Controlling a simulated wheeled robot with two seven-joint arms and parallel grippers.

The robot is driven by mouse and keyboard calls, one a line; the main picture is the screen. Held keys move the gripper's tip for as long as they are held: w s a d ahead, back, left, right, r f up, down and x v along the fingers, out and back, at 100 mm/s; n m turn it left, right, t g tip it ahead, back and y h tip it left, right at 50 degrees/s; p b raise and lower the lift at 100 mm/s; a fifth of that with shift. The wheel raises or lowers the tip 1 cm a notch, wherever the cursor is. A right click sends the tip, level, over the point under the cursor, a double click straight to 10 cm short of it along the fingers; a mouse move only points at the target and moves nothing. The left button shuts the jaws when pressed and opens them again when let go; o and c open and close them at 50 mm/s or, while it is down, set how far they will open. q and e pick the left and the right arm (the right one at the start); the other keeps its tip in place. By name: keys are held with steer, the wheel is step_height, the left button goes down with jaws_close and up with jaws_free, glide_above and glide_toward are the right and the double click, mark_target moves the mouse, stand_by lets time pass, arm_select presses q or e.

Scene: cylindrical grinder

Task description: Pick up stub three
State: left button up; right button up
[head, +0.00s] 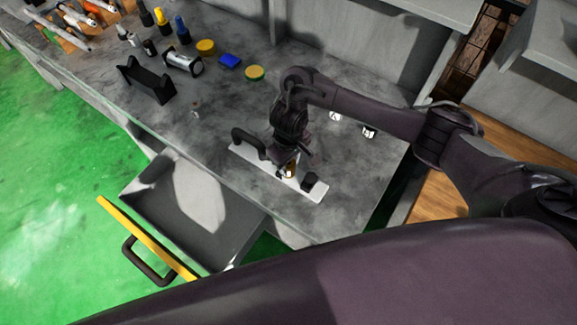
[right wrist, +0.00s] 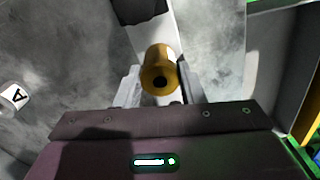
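My right gripper (head: 287,168) reaches down over a narrow white tray (head: 253,157) on the grey bench. A brass-coloured cylinder (right wrist: 158,72) with a dark hole in its near end and a pale label patch sits between its two fingers (right wrist: 160,90). It shows partly below the gripper in the head view (head: 291,167). The fingers are close on both sides, but I cannot tell whether they press on it. No number is readable on it, so I cannot confirm it is stub three. My left gripper is not in view.
A black handle (head: 247,141) and a dark block (head: 309,182) are on the tray. Small labelled pieces (head: 368,131) stand beyond it; one (right wrist: 14,96) shows at wrist-view left. An open drawer (head: 160,185) juts out at the front.

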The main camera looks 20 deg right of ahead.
jaws_close()
steer(key=shift+w+r, duration=0.1)
steer(key=shift+r, duration=0.05)
step_height(320, 180, up, 20)
steer(key=p, duration=0.7)
steer(key=shift+f, duration=0.2)
